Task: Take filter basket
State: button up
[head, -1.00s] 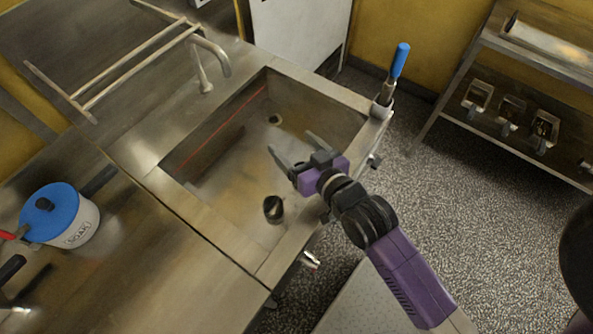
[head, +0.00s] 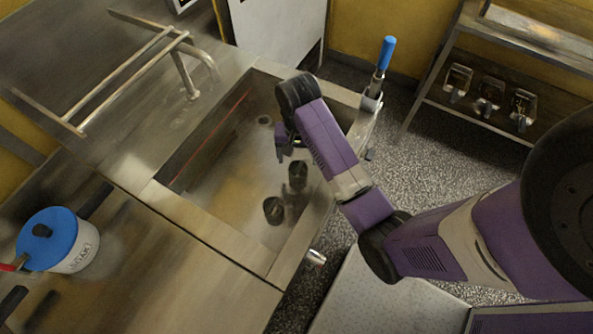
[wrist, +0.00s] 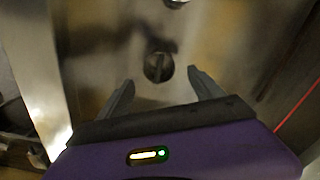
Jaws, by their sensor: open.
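Two small dark cup-shaped pieces stand apart on the sink floor in the head view: a nearer one (head: 273,210) and one closer to my arm (head: 298,174). I cannot tell which is the filter basket. My gripper (head: 284,152) is inside the sink, pointing down, mostly hidden behind my own wrist. In the wrist view my gripper (wrist: 160,88) is open and empty. A dark round piece with a bar across it (wrist: 158,67) shows just beyond and between the fingertips, apart from both.
The sink (head: 205,215) has raised walls around my gripper. A faucet (head: 190,85) stands at its back left rim, and a blue-handled tool (head: 386,55) stands at the far right corner. A blue-lidded white pot (head: 80,250) sits on the left counter.

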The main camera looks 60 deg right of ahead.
aim_at(298, 168)
jog(key=shift+s+a+f+p, duration=0.1)
jog(key=shift+f+p, duration=0.15)
jog(key=shift+f, duration=1.7)
jog(key=shift+s+a+f+p, duration=0.1)
jog(key=shift+f+p, duration=0.1)
jog(key=shift+f, duration=1.7)
jog(key=c, duration=1.5)
jog(key=shift+o, duration=0.2)
jog(key=shift+r, duration=0.1)
